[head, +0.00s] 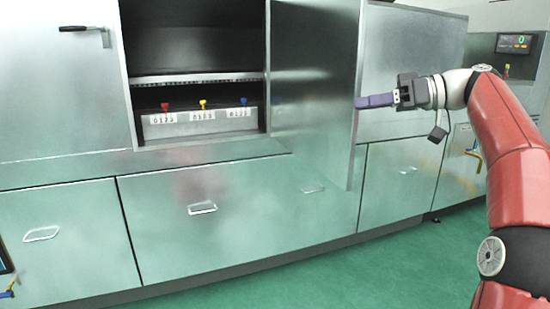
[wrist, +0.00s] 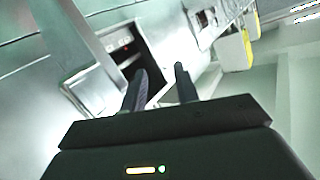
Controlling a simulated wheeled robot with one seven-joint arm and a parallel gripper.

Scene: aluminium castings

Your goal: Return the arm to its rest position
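My red arm (head: 510,140) reaches up on the right side of the head view and bends left at its top. My gripper (head: 362,102) points left, with its purple fingers level with the edge of the open cabinet door; whether they touch it cannot be told. In the wrist view my gripper (wrist: 160,70) shows two dark fingers standing apart with nothing between them.
An open metal door (head: 314,80) stands out beside a cabinet opening. Inside, a grey box (head: 185,125) carries red, yellow and blue knobs and number plates. Closed drawers (head: 225,225) run below. A display panel (head: 514,43) is at far right. Green floor (head: 390,270) in front is clear.

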